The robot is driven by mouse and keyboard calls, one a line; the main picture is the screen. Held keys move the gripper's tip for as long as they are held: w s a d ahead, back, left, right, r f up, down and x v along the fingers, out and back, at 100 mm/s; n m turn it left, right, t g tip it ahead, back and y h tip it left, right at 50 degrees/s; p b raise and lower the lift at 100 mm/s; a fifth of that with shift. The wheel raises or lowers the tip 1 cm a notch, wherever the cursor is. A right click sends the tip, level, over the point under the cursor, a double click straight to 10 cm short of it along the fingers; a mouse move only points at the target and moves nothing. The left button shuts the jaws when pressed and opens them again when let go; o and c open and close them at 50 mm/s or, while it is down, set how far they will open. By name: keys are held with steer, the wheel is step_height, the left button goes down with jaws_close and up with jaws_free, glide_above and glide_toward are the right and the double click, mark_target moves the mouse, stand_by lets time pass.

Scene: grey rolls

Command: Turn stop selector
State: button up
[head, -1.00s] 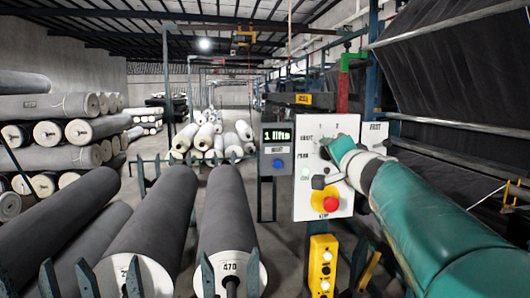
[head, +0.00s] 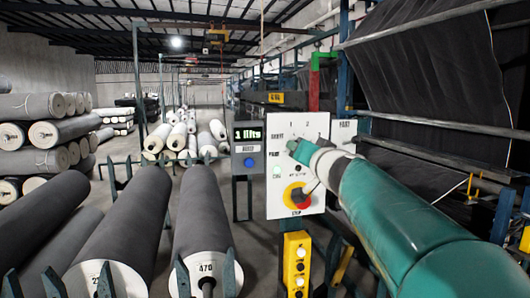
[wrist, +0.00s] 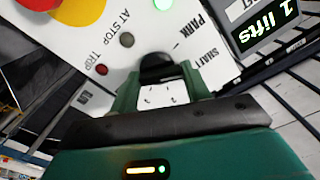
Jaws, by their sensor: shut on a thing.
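The stop selector is a black knob (wrist: 157,64) on the white control panel (head: 313,130). In the wrist view, the green fingers of my gripper (wrist: 159,77) stand on both sides of the knob and are shut on it. The panel labels PARK, SHAFT, AT STOP and TRIP show around it, at a slant. In the head view, my gripper (head: 294,148) is at the left upper part of the panel and hides the knob. The knob's pointer direction cannot be told.
A red button (head: 304,201) on a yellow disc sits below my gripper. A green lamp (head: 277,170) is lit at the panel's left. A display box (head: 248,135) reads "1 lifts". A yellow button box (head: 297,262) hangs below. Grey rolls (head: 203,215) lie at left.

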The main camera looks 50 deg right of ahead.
steer(key=o, duration=1)
steer(key=v, duration=1.3)
steer(key=shift+s+a, duration=0.15)
steer(key=shift+s, duration=0.2)
